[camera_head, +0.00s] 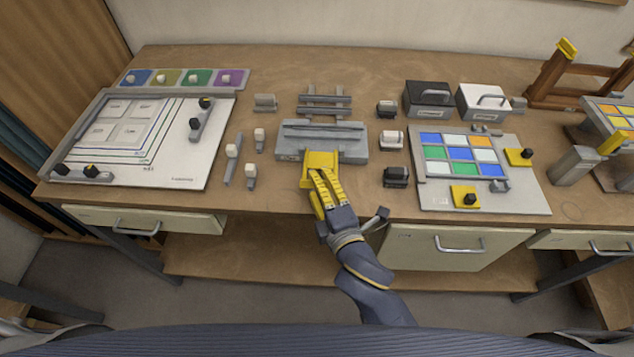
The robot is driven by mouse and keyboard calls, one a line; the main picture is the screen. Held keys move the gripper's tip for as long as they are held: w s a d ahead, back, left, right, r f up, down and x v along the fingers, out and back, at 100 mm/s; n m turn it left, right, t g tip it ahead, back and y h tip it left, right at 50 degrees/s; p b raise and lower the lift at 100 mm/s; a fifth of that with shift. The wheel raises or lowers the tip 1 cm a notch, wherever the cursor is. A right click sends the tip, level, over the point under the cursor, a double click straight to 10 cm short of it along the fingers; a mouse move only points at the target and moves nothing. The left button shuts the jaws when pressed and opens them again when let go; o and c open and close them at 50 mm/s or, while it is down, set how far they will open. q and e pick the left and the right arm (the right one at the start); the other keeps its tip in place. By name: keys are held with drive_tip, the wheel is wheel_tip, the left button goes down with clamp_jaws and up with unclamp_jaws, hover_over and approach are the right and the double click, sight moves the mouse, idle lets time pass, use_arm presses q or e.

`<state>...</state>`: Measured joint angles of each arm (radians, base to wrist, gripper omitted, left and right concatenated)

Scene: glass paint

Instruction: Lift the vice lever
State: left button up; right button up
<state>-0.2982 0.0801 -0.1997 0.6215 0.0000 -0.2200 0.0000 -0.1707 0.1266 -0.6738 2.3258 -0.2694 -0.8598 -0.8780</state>
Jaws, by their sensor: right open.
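The grey vice (349,148) sits near the table's front edge at the middle of the head view, with a long dark slot along its top. My yellow right gripper (320,160) is over the vice's front face, with its fingers pointing toward it. It is open and nothing shows between the fingers. I cannot tell whether it touches the vice. The vice lever cannot be made out; the gripper covers the middle of the vice's front. My left gripper is not in view.
A panel of coloured glass tiles (433,201) lies right of the vice. A board with white sheets (205,160) lies left. A grey rail rack (325,99) stands behind the vice. Small dark blocks (396,177) are close on its right. A drawer (450,245) is below.

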drive_tip(key=shift+w, duration=0.15)
clamp_jaws()
idle(0.4)
